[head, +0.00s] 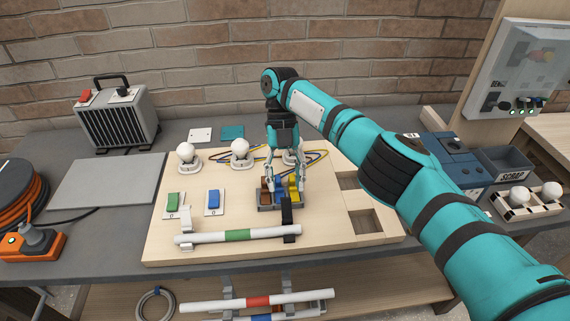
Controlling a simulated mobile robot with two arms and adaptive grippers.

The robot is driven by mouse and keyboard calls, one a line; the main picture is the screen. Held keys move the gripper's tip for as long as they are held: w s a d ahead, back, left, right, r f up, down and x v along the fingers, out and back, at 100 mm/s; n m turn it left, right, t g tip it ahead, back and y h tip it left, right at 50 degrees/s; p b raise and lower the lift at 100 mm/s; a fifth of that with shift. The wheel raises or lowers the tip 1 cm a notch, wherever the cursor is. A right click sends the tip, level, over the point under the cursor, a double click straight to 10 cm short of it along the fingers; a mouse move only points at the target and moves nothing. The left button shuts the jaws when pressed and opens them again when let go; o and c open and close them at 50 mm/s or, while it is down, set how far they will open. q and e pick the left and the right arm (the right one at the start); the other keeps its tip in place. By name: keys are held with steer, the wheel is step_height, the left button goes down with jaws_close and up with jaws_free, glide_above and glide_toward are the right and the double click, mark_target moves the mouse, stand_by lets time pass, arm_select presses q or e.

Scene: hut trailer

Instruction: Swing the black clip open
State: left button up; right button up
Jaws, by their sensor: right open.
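The black clip (288,232) stands at the right end of a white tube with a green band (238,236), near the front of the wooden board. Whether the clip is closed around the tube is too small to tell. My right gripper (285,182) points down with open fingers over the coloured block, just behind the black clip. My left gripper is not in view.
The wooden board (165,250) also carries white bulbs (240,148), a green switch (173,201) and a blue switch (214,200). Spare tubes (210,305) lie below the front edge. A grey heater (117,115) stands back left. A scrap bin (505,165) is at right.

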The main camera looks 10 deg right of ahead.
step_height(320, 180, up, 5)
steer(key=shift+f, duration=0.1)
steer(key=shift+s, duration=0.15)
stand_by(0.5)
